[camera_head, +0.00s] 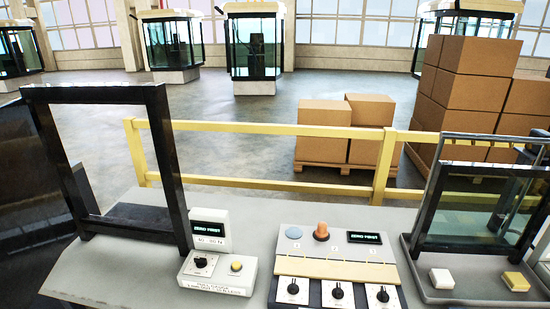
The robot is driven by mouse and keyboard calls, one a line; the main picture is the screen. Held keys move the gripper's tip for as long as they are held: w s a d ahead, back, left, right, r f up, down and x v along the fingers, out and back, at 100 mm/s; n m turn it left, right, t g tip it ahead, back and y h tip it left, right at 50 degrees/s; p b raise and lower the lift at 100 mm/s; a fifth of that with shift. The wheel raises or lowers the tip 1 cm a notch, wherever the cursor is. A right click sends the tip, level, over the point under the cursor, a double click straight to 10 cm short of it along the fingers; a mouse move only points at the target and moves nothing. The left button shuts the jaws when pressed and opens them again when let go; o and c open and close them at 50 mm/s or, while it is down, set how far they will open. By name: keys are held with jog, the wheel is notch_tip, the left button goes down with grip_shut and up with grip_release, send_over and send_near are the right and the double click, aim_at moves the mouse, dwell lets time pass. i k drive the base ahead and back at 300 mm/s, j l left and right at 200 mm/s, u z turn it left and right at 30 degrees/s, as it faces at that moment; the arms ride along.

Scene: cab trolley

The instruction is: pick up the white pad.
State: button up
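The white pad (441,279) is a small block with a pale top. It lies on the dark grey tray (480,297) at the lower right, in front of a glass pane in a dark frame. A yellowish pad (515,281) lies to its right on the same tray, with a clear gap between them. Nothing covers the white pad from this view. My gripper is not in view.
A black upright frame (165,160) stands on the table (255,215) at left. A white dial unit (218,273) and a three-dial panel (335,268) stand left of the tray. The dark-framed glass pane (475,205) rises behind the pads. A yellow rail (260,128) runs behind.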

aim_at(441, 280)
jog(key=z, duration=1.35)
jog(key=i+l+u, duration=0.2)
jog(key=u, duration=0.25)
jog(key=i+l+u, duration=0.1)
jog(key=l+u, duration=1.6)
jog(key=l, duration=0.1)
